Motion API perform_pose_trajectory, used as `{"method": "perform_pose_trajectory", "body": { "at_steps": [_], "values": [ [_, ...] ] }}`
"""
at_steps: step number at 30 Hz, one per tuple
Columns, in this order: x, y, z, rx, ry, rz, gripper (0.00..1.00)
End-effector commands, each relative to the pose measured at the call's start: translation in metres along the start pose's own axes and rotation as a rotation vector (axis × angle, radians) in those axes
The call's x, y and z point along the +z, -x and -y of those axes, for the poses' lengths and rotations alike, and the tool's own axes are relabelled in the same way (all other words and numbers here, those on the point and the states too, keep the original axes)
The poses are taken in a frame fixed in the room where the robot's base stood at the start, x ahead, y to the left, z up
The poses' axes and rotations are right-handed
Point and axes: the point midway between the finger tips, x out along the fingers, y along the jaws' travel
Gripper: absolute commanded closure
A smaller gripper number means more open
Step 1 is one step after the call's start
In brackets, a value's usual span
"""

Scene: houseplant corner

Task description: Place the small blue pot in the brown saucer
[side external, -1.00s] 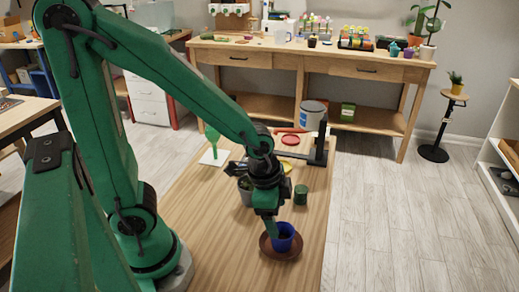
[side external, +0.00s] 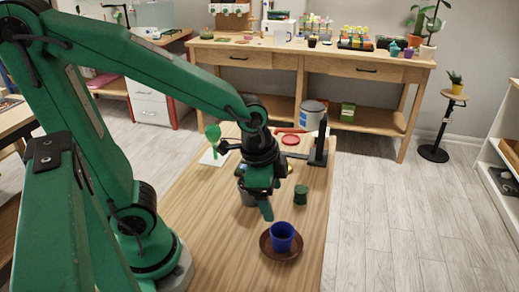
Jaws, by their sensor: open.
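The small blue pot (side external: 282,237) stands upright in the brown saucer (side external: 268,251), near the front right of the wooden table. The saucer's rim shows all around the pot. My gripper (side external: 266,213) is above and to the left of the pot, apart from it and higher. It is open and holds nothing that I can see. Its second finger is mostly hidden.
A dark green pot (side external: 301,195) stands right of my gripper. A grey pot (side external: 248,198) is partly hidden behind my gripper. A black stand (side external: 319,150), a red ring (side external: 290,139) and a green paddle-shaped thing (side external: 213,133) are farther back. The table's front left is clear.

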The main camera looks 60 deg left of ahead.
Motion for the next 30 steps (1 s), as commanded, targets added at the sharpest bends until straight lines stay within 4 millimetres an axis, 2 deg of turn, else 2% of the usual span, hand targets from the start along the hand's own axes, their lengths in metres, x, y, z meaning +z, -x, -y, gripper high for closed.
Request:
{"method": "perform_pose_trajectory", "body": {
  "at_steps": [9, 14, 20, 30],
  "values": [
    [0.0, 0.0, 0.0, -0.001, 0.003, -0.001, 0.25],
    [0.003, 0.007, 0.003, -0.012, 0.045, -0.015, 0.25],
    [0.012, 0.031, 0.013, -0.049, 0.197, -0.065, 0.25],
    [0.043, 0.082, 0.026, -0.125, 0.567, -0.194, 0.25]
  ]
}}
